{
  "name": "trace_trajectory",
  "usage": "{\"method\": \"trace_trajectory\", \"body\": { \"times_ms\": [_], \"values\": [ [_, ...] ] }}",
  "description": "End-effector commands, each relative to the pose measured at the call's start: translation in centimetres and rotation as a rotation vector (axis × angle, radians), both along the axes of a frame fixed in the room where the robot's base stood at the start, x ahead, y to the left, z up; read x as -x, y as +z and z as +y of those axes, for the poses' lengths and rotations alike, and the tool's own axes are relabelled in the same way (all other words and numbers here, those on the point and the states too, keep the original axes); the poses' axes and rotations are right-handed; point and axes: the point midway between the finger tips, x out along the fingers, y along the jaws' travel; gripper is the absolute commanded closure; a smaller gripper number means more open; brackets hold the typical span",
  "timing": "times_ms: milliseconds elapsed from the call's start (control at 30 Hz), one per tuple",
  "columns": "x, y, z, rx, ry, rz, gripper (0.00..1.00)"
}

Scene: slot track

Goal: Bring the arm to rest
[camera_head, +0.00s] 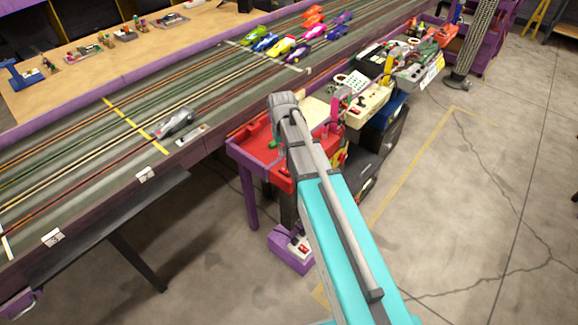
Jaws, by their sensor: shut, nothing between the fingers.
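My arm reaches up from the bottom edge into the middle of the view, with a teal link and a grey joint at its far end. Its far end stands over the red tray table beside the track. My gripper cannot be made out; the arm itself may hide it. I see nothing held.
The slot track (75,165) runs diagonally, with a grey car (176,122) near a yellow line and several coloured cars farther back. A red tray table (262,165) with purple legs and a cluttered bench (372,100) stand close to my arm. The floor (480,190) at right is clear.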

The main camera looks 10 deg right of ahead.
Motion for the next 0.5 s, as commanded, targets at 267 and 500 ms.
{"method": "trace_trajectory", "body": {
  "times_ms": [267,500],
  "values": [
    [0.0,0.24,-0.01,0.0,0.0,0.0,1.0],
    [0.38,0.52,-0.04,0.0,-0.002,0.0,1.0]
  ]
}}
